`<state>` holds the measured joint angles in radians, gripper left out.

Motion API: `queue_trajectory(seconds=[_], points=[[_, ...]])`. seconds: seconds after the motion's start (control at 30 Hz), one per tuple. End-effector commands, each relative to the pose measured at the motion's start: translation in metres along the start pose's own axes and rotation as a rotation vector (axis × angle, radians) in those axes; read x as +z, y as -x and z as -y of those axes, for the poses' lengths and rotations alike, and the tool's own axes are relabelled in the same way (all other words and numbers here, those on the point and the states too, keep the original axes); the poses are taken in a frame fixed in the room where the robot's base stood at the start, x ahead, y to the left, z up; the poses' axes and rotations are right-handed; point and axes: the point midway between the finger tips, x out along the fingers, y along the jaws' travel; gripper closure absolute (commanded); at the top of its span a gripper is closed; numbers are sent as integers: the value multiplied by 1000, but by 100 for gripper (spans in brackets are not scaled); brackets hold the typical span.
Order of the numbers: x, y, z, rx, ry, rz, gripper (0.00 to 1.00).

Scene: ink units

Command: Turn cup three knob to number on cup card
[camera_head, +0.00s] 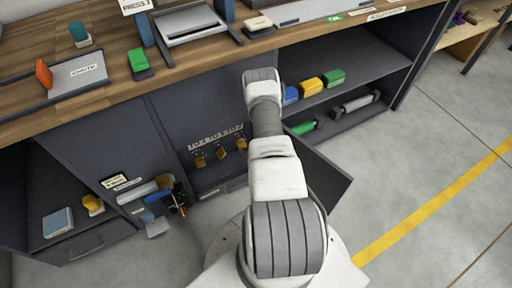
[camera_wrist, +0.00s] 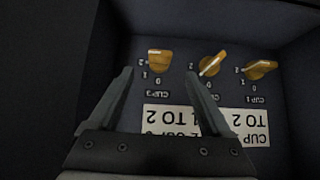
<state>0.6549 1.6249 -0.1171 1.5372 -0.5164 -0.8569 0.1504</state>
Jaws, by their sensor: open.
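The cup three knob (camera_wrist: 159,62) is yellow-orange and sits at the left of a row of three in the upside-down wrist view, labelled CUP 3, with marks 2, 1 and 0 around it. In the head view it is the rightmost knob (camera_head: 241,144), beside my arm. The white cup card (camera_wrist: 205,121) lies below the knobs in the wrist view. It ends in TO 2, and my gripper covers part of its text. My gripper (camera_wrist: 160,73) is open, its fingertips on either side of the cup three knob in the picture. Contact cannot be told.
Two similar knobs, CUP 2 (camera_wrist: 212,63) and CUP 1 (camera_wrist: 261,69), stand close to the right in the wrist view. Dark walls surround the recess. An open dark door (camera_head: 325,178) stands right of my arm in the head view. Shelves with coloured items (camera_head: 312,86) are beyond.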

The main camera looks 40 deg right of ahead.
Motion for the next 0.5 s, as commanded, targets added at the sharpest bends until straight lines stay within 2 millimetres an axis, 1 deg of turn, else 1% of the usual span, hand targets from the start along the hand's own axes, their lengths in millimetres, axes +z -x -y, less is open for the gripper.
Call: queue_trajectory(seconds=[0.03, 0.2, 0.33, 0.5], points=[[-3, 15, -1, 1, -2, 2, 18], [-3, 50, 0, 1, -2, 2, 18], [-2, 69, 0, 1, -1, 1, 18], [-1, 83, 0, 0, -1, 0, 18]])
